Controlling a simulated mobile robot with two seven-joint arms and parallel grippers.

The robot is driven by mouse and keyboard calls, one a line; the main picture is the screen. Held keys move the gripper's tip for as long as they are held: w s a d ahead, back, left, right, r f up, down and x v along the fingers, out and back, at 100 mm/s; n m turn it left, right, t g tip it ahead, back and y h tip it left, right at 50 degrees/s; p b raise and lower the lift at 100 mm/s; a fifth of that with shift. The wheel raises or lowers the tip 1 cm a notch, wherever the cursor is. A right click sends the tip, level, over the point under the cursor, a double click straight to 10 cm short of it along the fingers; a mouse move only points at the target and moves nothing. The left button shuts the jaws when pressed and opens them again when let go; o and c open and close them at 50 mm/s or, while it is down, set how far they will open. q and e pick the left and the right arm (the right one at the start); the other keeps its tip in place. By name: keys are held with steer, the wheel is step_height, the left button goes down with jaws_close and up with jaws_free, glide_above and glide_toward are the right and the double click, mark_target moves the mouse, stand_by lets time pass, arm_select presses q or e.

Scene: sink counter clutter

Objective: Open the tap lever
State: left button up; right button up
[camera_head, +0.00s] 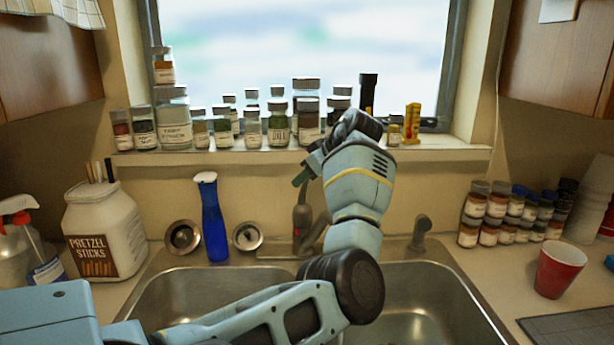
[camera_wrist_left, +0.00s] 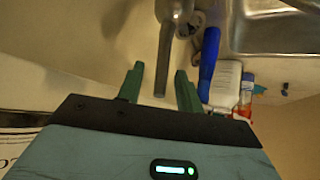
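The tap (camera_head: 303,222) stands behind the double sink in the head view, partly hidden by my left arm. In the left wrist view a grey metal bar, seemingly the tap lever (camera_wrist_left: 167,50), reaches down between my green fingers. My left gripper (camera_wrist_left: 159,70) is open around this bar, with a gap visible on both sides. In the head view a green fingertip of my left gripper (camera_head: 301,178) shows just above the top of the tap, and the rest of the gripper is mostly hidden by my wrist. My right gripper is not in view.
A blue bottle (camera_head: 211,220) stands left of the tap between two round metal pieces. Several jars (camera_head: 279,125) line the windowsill close behind my left wrist. A pretzel jar (camera_head: 103,228) stands at left, and a red cup (camera_head: 558,268) at right. The sink basins (camera_head: 430,290) are below.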

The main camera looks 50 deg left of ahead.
arm_select(q)
steer(key=v, duration=0.7)
steer(key=shift+d+r, duration=0.25)
steer(key=shift+r, duration=0.1)
steer(key=shift+w, duration=0.1)
